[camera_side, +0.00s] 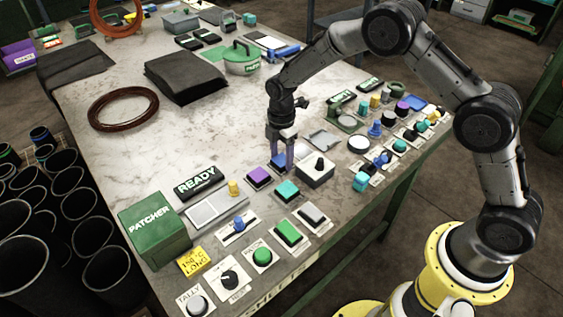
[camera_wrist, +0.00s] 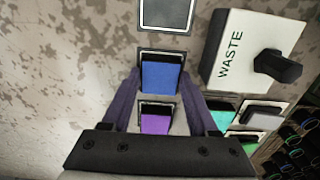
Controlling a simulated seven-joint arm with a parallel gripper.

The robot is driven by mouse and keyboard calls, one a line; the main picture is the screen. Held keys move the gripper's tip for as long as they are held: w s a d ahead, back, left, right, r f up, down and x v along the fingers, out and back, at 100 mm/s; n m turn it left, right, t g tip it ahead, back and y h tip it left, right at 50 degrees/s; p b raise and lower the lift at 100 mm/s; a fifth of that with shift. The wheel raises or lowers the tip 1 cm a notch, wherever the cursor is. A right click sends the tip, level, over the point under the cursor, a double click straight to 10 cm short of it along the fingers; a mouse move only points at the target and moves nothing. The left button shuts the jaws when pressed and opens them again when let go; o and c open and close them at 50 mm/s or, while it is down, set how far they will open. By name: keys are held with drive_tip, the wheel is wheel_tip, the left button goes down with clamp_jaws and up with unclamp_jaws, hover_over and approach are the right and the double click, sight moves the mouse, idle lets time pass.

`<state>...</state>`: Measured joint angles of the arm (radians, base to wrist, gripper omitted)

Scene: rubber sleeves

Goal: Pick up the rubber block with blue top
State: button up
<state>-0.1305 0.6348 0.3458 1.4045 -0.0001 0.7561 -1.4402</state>
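The block with the blue top (camera_wrist: 160,77) sits in a dark, light-rimmed square base on the bench in the wrist view. In the side view it (camera_side: 277,160) is partly hidden by my fingers. My gripper (camera_wrist: 161,82) points down over it, with one purple-grey finger on the left and one on the right of the block. The fingers are apart, with what look like narrow gaps to the block; contact is hard to judge. My gripper also shows in the side view (camera_side: 282,165).
A purple-topped block (camera_side: 260,175) and a teal block (camera_side: 288,189) stand close by. The WASTE box (camera_wrist: 255,50) with a black knob is just to the right. A grey pad (camera_wrist: 166,13) lies beyond the blue block. Bare bench (camera_side: 150,150) lies left.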

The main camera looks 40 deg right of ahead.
drive_tip(key=c, duration=0.7)
drive_tip(key=shift+c, duration=0.2)
drive_tip(key=shift+r, duration=0.2)
